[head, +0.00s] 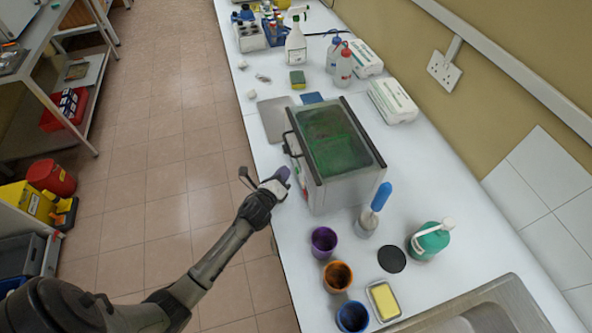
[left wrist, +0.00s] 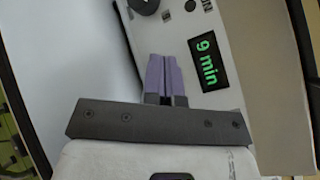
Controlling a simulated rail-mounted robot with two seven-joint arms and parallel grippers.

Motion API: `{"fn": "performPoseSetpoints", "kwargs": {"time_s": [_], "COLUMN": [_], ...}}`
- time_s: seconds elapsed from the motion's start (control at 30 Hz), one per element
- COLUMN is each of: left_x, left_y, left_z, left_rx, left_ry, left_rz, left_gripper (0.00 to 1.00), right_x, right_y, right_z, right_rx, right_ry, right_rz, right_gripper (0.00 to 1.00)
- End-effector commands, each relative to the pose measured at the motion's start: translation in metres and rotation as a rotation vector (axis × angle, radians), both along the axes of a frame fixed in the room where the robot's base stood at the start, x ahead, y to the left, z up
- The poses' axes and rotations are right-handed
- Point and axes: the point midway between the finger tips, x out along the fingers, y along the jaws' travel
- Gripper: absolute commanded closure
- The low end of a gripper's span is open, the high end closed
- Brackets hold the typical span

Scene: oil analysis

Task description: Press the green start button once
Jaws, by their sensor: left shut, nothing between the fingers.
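The machine (head: 352,190) is a grey box with a dark-framed lid and greenish window, standing on the white bench. Its front panel (left wrist: 222,20) shows in the left wrist view, with a green "9 min" display (left wrist: 209,62), a black knob (left wrist: 145,5) and small dark marks. My left gripper (head: 282,174) is at the front of the machine. Its purple fingers (left wrist: 165,62) are shut and empty, pointing at the panel just left of the display. I cannot tell whether they touch it. No green button can be made out; the fingers cover part of the panel. My right gripper is not in view.
A purple cup (head: 324,241), an orange cup (head: 337,275), a blue cup (head: 352,316), a yellow-topped dish (head: 384,300) and a green bottle (head: 430,240) stand near the machine. A sink (head: 490,312) is at the near right. The tiled floor (head: 175,180) left of the bench is clear.

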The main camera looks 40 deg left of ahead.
Motion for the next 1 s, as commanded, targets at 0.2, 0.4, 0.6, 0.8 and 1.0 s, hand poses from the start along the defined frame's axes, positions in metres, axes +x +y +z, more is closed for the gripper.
{"fn": "performPoseSetpoints", "kwargs": {"time_s": [0.2, 0.4, 0.6, 0.8, 1.0], "left_x": [0.0, 0.0, 0.0005, 0.0047, 0.0075], "left_y": [0.0, 0.0, -0.0003, -0.0031, -0.0052], "left_z": [0.0, 0.0, 0.0, 0.0, 0.0], "left_rx": [0.0, 0.0, 0.0, -0.001, 0.001], "left_ry": [0.0, 0.0, 0.0, 0.0, 0.0], "left_rz": [0.0, 0.0, 0.0, 0.0, 0.0], "left_gripper": [1.0, 1.0, 1.0, 1.0, 1.0], "right_x": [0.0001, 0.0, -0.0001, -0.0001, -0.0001], "right_y": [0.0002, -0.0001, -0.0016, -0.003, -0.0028], "right_z": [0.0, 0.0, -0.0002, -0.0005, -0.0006], "right_rx": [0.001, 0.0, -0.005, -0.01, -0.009], "right_ry": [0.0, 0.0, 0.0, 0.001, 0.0], "right_rz": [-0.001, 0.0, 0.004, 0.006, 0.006], "right_gripper": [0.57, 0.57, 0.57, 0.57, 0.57]}}
